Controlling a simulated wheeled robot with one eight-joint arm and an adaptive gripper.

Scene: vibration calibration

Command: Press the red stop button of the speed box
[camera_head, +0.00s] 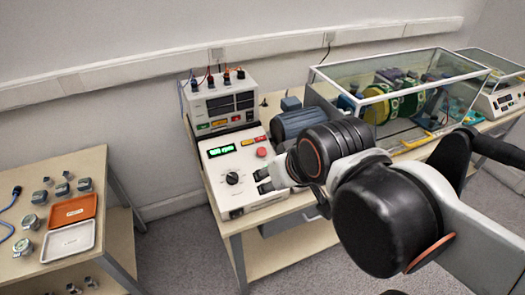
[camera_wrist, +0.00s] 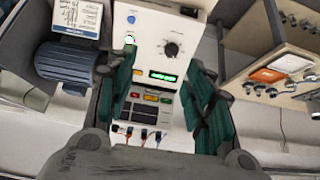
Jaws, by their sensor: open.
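The speed box (camera_head: 212,165) is a pale console on the bench, with a lit green display (camera_head: 221,151) and a black knob (camera_head: 233,178). Its round red stop button (camera_head: 261,152) shows right of the display in the head view, uncovered. My gripper (camera_head: 263,181) is over the box's right part, nearer the front than the button and apart from it. In the wrist view my gripper (camera_wrist: 162,62) is open and empty, its green fingers astride the display (camera_wrist: 163,77) and knob (camera_wrist: 171,49). There I cannot make out the red button; the left finger probably covers it.
A power unit (camera_head: 222,101) with cables stands behind the box. A blue-grey motor (camera_head: 297,121) and a glass-walled enclosure (camera_head: 398,80) stand to the right. A side table (camera_head: 30,263) with an orange tray (camera_head: 74,210) and a white tray (camera_head: 68,241) is at left.

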